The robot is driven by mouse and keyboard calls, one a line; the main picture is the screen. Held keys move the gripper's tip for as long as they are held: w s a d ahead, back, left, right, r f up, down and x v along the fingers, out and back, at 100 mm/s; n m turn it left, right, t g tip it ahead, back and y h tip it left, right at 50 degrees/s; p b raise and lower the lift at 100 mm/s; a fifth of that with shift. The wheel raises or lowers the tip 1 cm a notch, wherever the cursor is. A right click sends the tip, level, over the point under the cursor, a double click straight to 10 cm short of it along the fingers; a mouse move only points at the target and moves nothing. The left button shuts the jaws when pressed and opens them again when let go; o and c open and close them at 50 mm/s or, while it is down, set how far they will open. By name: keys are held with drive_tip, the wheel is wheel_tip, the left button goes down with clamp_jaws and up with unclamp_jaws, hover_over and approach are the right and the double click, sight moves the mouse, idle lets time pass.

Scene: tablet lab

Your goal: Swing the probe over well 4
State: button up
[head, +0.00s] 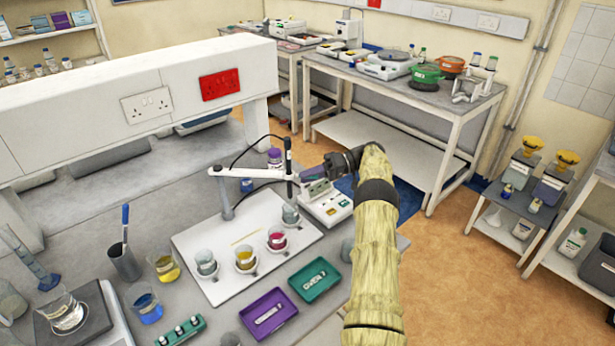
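The probe (289,182) hangs from the end of a white swing arm (248,172) on a grey post (224,200). Its lower end is at or just above the grey-blue cup (290,215) at the far right of the white board (200,240). The other cups stand in an arc: one pink (277,240), one yellow (245,260), one grey-green (206,263). I cannot read any well numbers. My gripper (320,172) is close to the right of the probe. Its fingertips are small and dark here, so I cannot tell whether they touch the arm.
A white meter (328,205) stands right of the board, partly under my gripper. Purple (268,313) and green (315,279) trays lie in front. Beakers of yellow (164,268) and blue (147,308) liquid stand at left. A white shelf unit (130,95) rises behind.

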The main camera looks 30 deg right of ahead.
drive_tip(key=shift+w+a+r, duration=0.1)
drive_tip(key=shift+r, duration=0.2)
wheel_tip(320, 180, up, 8)
drive_tip(key=shift+r+b, duration=0.2)
drive_tip(key=shift+b, duration=0.7)
drive_tip(key=shift+r, duration=0.55)
